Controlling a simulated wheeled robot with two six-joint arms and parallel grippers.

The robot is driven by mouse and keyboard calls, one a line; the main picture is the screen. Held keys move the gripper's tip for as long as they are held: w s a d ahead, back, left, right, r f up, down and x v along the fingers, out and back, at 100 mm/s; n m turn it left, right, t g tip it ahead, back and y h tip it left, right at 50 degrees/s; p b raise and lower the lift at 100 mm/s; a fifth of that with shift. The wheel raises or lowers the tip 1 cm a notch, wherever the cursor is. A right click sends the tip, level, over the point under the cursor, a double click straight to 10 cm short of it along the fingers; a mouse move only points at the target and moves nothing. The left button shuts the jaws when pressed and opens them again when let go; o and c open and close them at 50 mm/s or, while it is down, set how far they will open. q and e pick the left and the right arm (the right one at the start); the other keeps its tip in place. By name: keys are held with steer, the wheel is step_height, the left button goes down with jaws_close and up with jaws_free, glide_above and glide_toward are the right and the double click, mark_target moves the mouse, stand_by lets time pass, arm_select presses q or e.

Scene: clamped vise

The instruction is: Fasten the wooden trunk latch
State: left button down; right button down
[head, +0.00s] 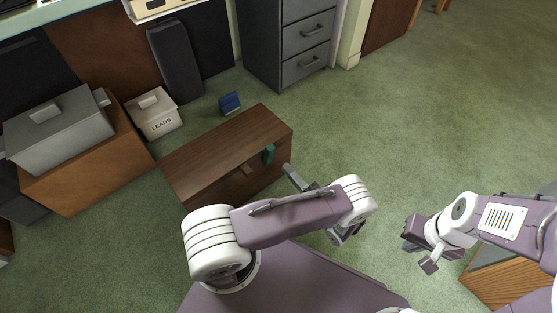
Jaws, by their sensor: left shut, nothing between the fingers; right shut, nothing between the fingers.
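The wooden trunk (225,145) is a brown box standing on the green carpet, its lid looking closed from above. A small teal piece (269,154), which may be the latch, sits on its front face near the right end. A small brown piece (246,170) shows further left on that face. My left gripper (289,172) is shut and empty, just right of the trunk's front and short of the teal piece; my own arm partly hides it. My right gripper (421,257) is shut and empty, far to the right of the trunk.
A white box marked LEADS (154,116) and a small blue object (230,103) stand behind the trunk. A grey lidded case (58,130) rests on a wooden box at left. A wooden box (500,278) is at lower right. Carpet right of the trunk is clear.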

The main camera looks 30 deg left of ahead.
mark_target(273, 151)
arm_select(q)
steer(key=b+x, duration=0.1)
steer(key=x, duration=0.3)
steer(key=shift+w+a+f+b, duration=0.1)
steer(key=shift+a+f+b, duration=0.05)
steer(key=shift+a+b, duration=0.2)
steer(key=shift+w+a+r, duration=0.25)
steer(key=shift+a+r, duration=0.05)
steer(key=shift+a, duration=0.15)
steer(key=shift+r, duration=0.1)
steer(key=r+h+p, duration=0.1)
steer(key=p, duration=0.2)
steer(key=a+g+h+p, duration=0.1)
steer(key=p, duration=0.2)
steer(key=shift+w+a+r, duration=0.1)
steer(key=shift+w+r, duration=0.15)
steer(key=shift+r, duration=0.1)
steer(key=shift+a+h+p, duration=0.15)
steer(key=shift+h+p, duration=0.15)
steer(key=shift+p, duration=0.3)
steer(key=shift+w+a+f, duration=0.15)
steer(key=shift+a, duration=0.15)
steer(key=shift+w+a+f, duration=0.1)
steer(key=shift+a+f, duration=0.05)
